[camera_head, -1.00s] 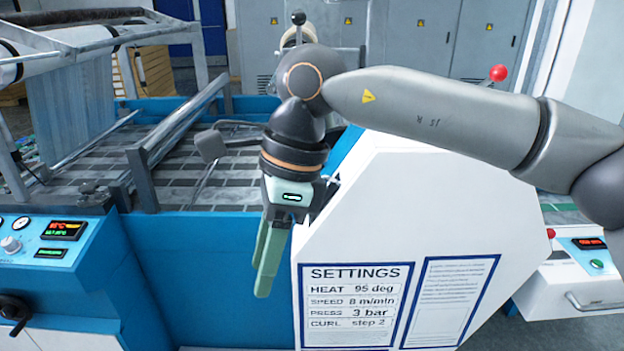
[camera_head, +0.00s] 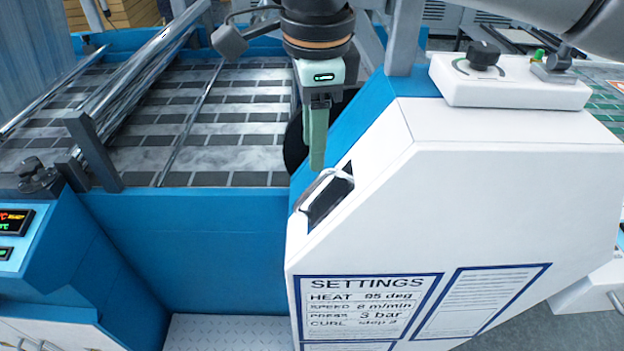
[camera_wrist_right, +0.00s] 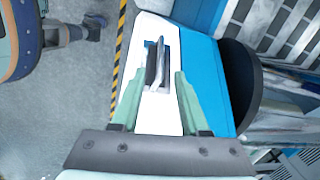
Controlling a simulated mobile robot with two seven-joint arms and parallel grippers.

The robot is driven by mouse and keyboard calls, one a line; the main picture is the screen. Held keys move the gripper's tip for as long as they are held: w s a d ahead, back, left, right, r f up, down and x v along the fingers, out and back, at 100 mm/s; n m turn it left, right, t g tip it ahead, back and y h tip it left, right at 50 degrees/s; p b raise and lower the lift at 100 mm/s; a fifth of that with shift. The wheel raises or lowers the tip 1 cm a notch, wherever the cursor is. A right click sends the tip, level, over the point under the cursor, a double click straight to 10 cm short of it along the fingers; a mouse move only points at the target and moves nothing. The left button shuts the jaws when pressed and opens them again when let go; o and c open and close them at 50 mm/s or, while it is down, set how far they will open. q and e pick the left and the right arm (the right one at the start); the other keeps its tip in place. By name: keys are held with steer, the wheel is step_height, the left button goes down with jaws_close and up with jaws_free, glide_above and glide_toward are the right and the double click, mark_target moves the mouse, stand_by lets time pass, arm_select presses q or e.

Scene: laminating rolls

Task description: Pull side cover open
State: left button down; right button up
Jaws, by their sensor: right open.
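The side cover (camera_head: 450,200) is a large white panel with a settings label. On its sloped left edge is a dark recess with a light bar handle (camera_head: 325,184). My right gripper (camera_head: 317,165) hangs just above the handle, pointing down, with its green fingers seen nearly edge-on. In the right wrist view the right gripper (camera_wrist_right: 157,100) is open. Its fingers stand to either side of the handle (camera_wrist_right: 159,64), which lies a little beyond the fingertips, apart from them. The cover's white edge (camera_wrist_right: 146,105) shows between the fingers. My left gripper is not in view.
A control box with a black knob (camera_head: 483,54) sits on top of the cover. A blue machine frame (camera_head: 190,240) and a patterned bed (camera_head: 225,130) lie to the left. A dark roller (camera_wrist_right: 243,88) is right of the fingers in the wrist view.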

mark_target(312, 193)
steer(key=f, duration=0.6)
steer(key=w+f+p, duration=0.1)
steer(key=f, duration=0.3)
steer(key=shift+a, duration=0.1)
jaws_close()
steer(key=shift+w, duration=0.1)
stand_by(1.0)
